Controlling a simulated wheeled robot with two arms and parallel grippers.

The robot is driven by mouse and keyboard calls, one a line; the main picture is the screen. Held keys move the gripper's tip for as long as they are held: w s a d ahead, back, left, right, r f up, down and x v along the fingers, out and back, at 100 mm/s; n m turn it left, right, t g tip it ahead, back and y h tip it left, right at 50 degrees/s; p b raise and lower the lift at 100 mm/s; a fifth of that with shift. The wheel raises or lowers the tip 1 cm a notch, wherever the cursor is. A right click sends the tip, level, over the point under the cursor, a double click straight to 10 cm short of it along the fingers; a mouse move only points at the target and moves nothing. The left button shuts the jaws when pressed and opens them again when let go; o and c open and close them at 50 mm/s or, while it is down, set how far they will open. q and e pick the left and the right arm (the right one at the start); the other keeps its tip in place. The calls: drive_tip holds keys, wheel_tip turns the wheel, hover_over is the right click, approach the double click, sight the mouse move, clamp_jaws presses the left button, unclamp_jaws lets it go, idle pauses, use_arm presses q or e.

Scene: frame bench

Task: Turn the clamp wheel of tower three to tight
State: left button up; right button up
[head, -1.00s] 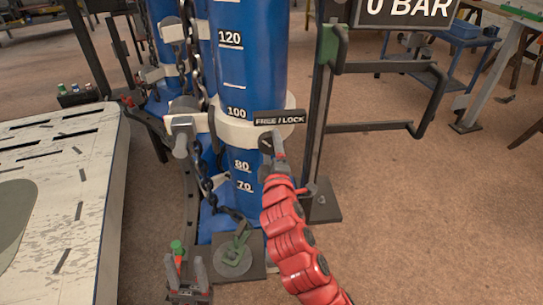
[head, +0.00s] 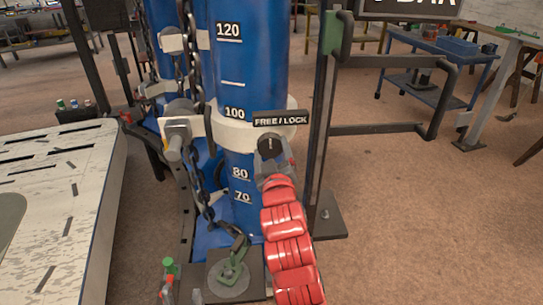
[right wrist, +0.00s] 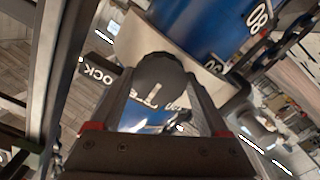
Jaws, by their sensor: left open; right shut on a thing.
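The clamp wheel (head: 270,146) is a dark round knob on the white collar (head: 236,133) of a blue tower (head: 247,70). A black FREE / LOCK plate (head: 281,119) sits just above it. No tower number is readable. My right gripper (head: 274,165), on the red arm, is shut on the wheel. In the right wrist view, the wheel (right wrist: 158,80) sits between the two fingers, with a pale mark on its face; which setting it shows, I cannot tell.
Chains (head: 193,110) hang left of the tower. A green hook fitting (head: 231,269) sits on the floor plate. A dark post with a bent rail (head: 385,128) stands close at right. A pale slotted bench (head: 62,190) fills the left.

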idle(0.3)
drive_tip(key=o, duration=1.2)
drive_tip(key=shift+o, duration=0.2)
drive_tip(key=shift+s, duration=0.45)
drive_tip(key=s+d+p, duration=0.2)
drive_tip(key=s+p, duration=1.4)
drive_tip(key=shift+s, duration=0.2)
drive_tip(key=shift+a, duration=0.1)
